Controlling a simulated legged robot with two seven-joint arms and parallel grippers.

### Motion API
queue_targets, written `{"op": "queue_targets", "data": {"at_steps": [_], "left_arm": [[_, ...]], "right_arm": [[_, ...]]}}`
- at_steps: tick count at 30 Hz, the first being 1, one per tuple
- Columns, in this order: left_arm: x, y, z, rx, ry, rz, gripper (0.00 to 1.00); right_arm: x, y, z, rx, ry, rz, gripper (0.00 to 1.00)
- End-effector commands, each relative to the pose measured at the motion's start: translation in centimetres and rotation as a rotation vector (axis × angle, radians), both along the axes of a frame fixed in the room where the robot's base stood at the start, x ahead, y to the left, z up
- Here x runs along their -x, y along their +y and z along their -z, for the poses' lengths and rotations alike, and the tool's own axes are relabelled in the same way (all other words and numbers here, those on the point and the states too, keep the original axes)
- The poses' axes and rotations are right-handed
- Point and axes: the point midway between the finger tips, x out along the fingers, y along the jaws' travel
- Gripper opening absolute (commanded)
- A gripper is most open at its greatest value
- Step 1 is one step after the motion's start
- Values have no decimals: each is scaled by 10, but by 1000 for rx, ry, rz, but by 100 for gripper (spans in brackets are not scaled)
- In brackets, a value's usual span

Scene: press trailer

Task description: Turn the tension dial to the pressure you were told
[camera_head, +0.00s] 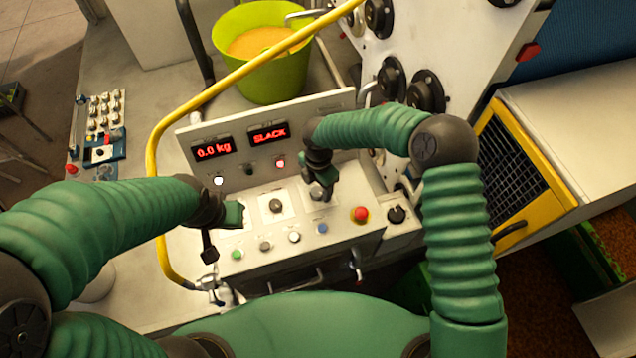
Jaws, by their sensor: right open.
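A grey control panel (262,253) stands in front of me. Its upright back carries two red displays, one reading 0.0 kg (213,149) and one reading SLACK (269,134). On its sloped top, one dark knob (276,205) sits on a white plate, and a second knob (317,193) sits to its right. I cannot read which knob is the tension dial. My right gripper (326,186) is open, pointing down at the right knob and partly covering it; contact cannot be told. My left gripper (222,232) is over the panel's left end, with no object visible in it.
A red button (360,214) and several small buttons line the panel's front. A yellow rail (154,190) curves around the panel's left side. A lime bucket (275,80) stands behind it. A yellow-framed grille (517,160) is at the right.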

Motion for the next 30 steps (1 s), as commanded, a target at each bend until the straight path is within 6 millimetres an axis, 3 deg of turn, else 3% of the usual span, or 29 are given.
{"op": "queue_targets", "data": {"at_steps": [9,23,30], "left_arm": [[0,0,-1,0,0,0,0],[0,0,-2,0,0,0,0],[0,0,-2,0,0,0,0]], "right_arm": [[-1,1,7,1,-1,0,59],[-2,1,6,-1,-3,1,0],[-3,0,5,0,-5,4,0]]}}
